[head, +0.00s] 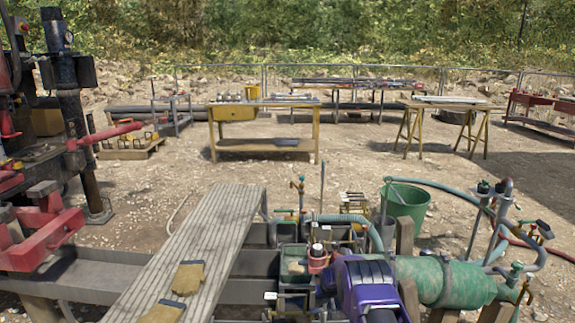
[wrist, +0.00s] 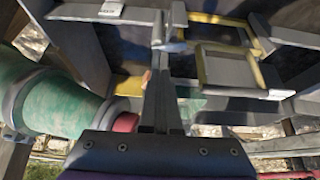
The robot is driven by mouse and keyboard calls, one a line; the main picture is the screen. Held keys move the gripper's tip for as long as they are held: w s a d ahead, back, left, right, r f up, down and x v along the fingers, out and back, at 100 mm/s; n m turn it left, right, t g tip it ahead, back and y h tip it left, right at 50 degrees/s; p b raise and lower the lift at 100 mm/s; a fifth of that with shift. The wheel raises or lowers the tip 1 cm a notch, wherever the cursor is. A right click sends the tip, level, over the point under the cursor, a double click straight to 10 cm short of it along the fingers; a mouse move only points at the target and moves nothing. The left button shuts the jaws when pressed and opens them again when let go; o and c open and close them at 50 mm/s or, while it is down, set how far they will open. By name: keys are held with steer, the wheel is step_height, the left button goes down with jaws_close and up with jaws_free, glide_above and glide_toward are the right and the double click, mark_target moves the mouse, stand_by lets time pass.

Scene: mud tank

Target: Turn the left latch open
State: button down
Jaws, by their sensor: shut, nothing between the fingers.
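My gripper (wrist: 163,62) is shut and empty in the wrist view, its fingers pressed together and pointing into the tank's metalwork. A small pale metal piece (wrist: 172,46) lies right at the fingertips, under two thin upright bars. It may be the left latch, but I cannot tell for sure, nor whether the fingers touch it. A yellow-edged grey frame (wrist: 228,70) sits just right of the fingers. In the head view my purple arm covers part of the tank (head: 255,262), and my fingertips are hidden there.
A green cylinder (wrist: 62,105) lies close on the left in the wrist view; it also shows in the head view (head: 445,282). A plank walkway (head: 215,235) with yellow gloves (head: 188,277) crosses the tank. A green bucket (head: 405,205) and hoses stand behind.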

steer(key=shift+d, duration=0.65)
steer(key=shift+d, duration=0.25)
steer(key=shift+w+d, duration=0.1)
step_height(320, 180, up, 6)
steer(key=p, duration=0.2)
steer(key=shift+s, duration=0.45)
stand_by(0.5)
